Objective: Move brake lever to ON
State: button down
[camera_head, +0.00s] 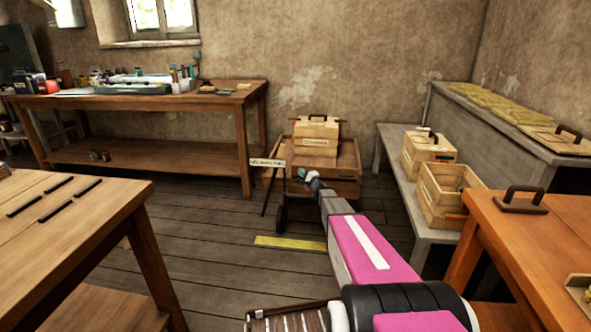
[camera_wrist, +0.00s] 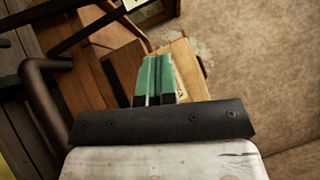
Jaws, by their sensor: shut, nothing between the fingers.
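I cannot clearly make out a brake lever in either view. A wooden cart (camera_head: 348,172) with dark wheels stands by the back wall and carries wooden boxes (camera_head: 316,133). A small pale sign (camera_head: 267,162) with lettering too small to read sits at its left, above a thin dark slanted bar (camera_head: 269,191). My gripper (camera_head: 303,173) is in front of the cart, just right of the sign. In the wrist view its green fingers (camera_wrist: 156,77) are shut together and empty. Behind them are wooden box faces (camera_wrist: 188,68), and a dark bent bar (camera_wrist: 37,85) is at the left.
A yellow floor strip (camera_head: 290,243) lies before the cart. A workbench (camera_head: 150,100) with paint supplies stands at the back left. A grey bench (camera_head: 397,187) with open crates is at the right. Wooden tables (camera_head: 110,215) flank the near sides. Floor left of the cart is clear.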

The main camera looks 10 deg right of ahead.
jog(key=s+a+x, duration=0.1)
jog(key=a+x, duration=0.1)
jog(key=x, duration=0.9)
jog(key=shift+a+r, duration=0.35)
jog(key=shift+w, duration=0.15)
jog(key=shift+a, duration=0.1)
